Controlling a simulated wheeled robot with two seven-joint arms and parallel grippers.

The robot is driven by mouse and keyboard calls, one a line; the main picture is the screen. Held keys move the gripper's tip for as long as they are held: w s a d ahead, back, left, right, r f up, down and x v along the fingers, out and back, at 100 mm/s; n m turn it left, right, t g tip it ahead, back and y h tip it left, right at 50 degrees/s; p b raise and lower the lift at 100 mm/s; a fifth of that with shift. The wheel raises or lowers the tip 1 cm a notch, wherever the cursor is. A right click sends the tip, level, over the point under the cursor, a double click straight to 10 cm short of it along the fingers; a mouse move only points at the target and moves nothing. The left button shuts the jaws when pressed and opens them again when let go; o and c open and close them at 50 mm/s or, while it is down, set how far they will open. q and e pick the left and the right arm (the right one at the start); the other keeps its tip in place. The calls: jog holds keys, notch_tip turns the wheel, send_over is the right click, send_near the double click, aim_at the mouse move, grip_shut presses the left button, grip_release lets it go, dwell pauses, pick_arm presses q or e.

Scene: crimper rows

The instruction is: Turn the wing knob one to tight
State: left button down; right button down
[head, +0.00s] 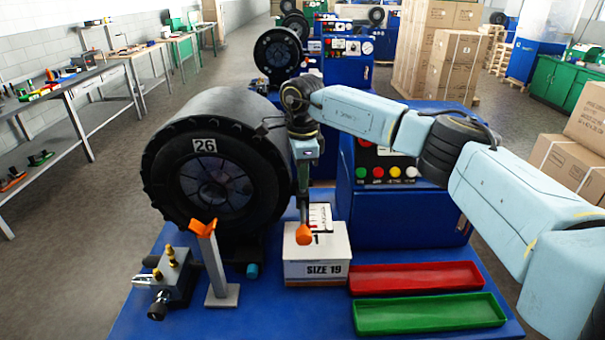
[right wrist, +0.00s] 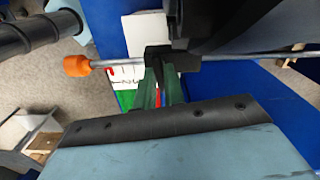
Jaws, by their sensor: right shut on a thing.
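My right gripper (head: 304,160) reaches down from above between the big black crimper head (head: 160,185) marked 26 and the blue cabinet (head: 400,210). It is shut on a thin metal rod with an orange end (head: 304,234). In the right wrist view the fingers (right wrist: 163,62) close around this rod (right wrist: 225,57), and its orange end (right wrist: 77,65) points left. The orange end hangs in front of a white scale plate with a 1, above the white SIZE 19 box (head: 315,270). I cannot make out a wing shape on any knob. My left gripper is not in view.
A grey post with an orange V-shaped top (head: 203,228) stands left of the box. A metal block with brass fittings (head: 172,275) is further left. A red tray (head: 415,278) and a green tray (head: 430,313) lie to the right. Colored buttons (head: 387,172) sit on the cabinet.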

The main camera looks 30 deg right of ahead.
jog(key=shift+r+m, duration=0.1)
jog(key=shift+m, duration=0.8)
jog(key=c, duration=1.5)
grip_release()
notch_tip(320, 180, up, 13)
jog(key=shift+r+b, duration=0.15)
jog(key=shift+b, duration=0.7)
